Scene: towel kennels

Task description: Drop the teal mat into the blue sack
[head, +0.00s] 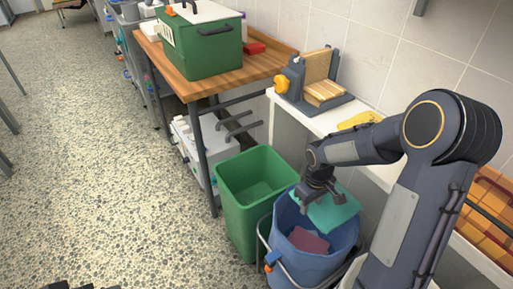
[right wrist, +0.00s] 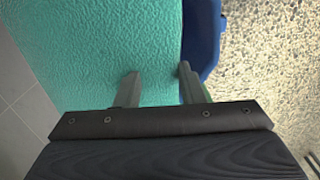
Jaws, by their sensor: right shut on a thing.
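The teal mat (head: 336,211) hangs from my right gripper (head: 314,200) over the mouth of the blue sack (head: 290,220). The sack is round and open at the top, in a grey frame beside the green bin. A dark red cloth (head: 309,240) lies inside it. In the right wrist view, the mat (right wrist: 110,50) fills the upper left, with my right gripper (right wrist: 155,85) shut on it. The sack's blue edge (right wrist: 203,40) shows right of the mat. Only dark shapes, perhaps my left gripper, show at the bottom left of the head view; its jaws cannot be made out.
A green bin (head: 236,211) stands left of the sack. A wooden-topped table (head: 262,68) with a green box (head: 203,42) is behind. A white ledge (head: 325,119) with a yellow cloth (head: 359,120) runs along the wall. Open speckled floor (head: 90,150) lies left.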

